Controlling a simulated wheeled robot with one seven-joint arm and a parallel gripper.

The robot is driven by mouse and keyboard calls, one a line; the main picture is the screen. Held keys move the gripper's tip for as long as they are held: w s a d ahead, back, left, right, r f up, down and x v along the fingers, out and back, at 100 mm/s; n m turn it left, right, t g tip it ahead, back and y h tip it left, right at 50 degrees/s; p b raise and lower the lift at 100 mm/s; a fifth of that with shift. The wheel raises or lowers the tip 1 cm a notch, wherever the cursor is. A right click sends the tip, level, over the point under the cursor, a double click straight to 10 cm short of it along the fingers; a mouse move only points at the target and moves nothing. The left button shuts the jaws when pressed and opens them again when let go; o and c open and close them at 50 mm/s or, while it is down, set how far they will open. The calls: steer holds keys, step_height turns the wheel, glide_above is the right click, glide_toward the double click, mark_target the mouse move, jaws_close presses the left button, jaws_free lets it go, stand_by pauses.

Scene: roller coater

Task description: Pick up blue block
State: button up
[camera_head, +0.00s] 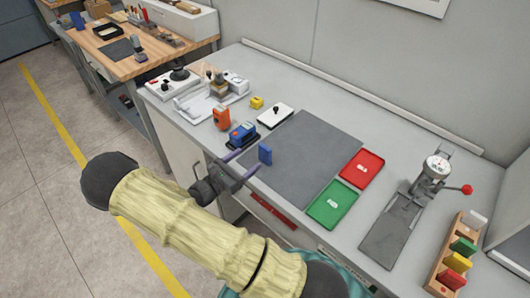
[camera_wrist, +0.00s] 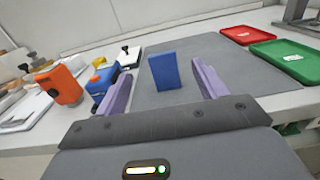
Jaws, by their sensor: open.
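The blue block (camera_head: 265,154) is a thin upright slab on the left front part of the dark grey mat (camera_head: 310,145). In the wrist view the blue block (camera_wrist: 164,71) stands ahead of my gripper, between the lines of its two fingers. My gripper (camera_head: 246,163) is open and empty, with purple fingers at the front edge of the bench. In the wrist view my gripper (camera_wrist: 160,88) has one finger on each side of the block, with gaps to both. I cannot tell how far the fingertips reach along the block.
A dial press (camera_head: 436,168) stands farther right. The mat behind the block is clear.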

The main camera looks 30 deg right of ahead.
mark_target(263, 148)
steer(key=p+x, duration=0.1)
steer(key=x, duration=0.3)
steer(key=shift+w+d, duration=0.1)
steer(key=shift+d, duration=0.05)
steer(key=shift+f+p+x, duration=0.1)
steer(key=shift+p+x, duration=0.5)
steer(key=shift+x, duration=0.7)
steer(key=shift+f+p+x, duration=0.15)
steer(key=shift+p+x, duration=0.4)
steer(key=shift+x, duration=0.7)
steer(key=shift+d, duration=0.1)
steer(key=c, duration=1.1)
steer(key=shift+o, duration=0.2)
